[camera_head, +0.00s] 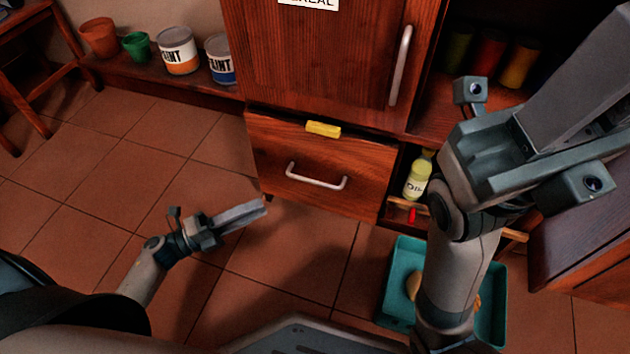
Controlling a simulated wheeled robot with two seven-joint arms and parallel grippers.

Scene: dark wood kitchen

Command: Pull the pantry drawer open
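The pantry drawer (275,150) has a dark wood front below the tall cupboard door. A silvery bar handle (316,184) runs across its front. A dark gap shows along the drawer's top edge; I cannot tell whether it stands slightly ajar. My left gripper (265,206) is low in front of the drawer, left of the handle and apart from it. Its fingers look close together, with nothing between them. My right gripper (597,75) is large at the upper right, close to the camera, away from the handle. Its finger gap cannot be made out.
A yellow block (323,129) lies at the drawer's top edge. The cupboard door (320,60) has a vertical handle. A bottle (418,176) stands on the right shelf. A teal bin (396,305) is on the floor, partly behind my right arm.

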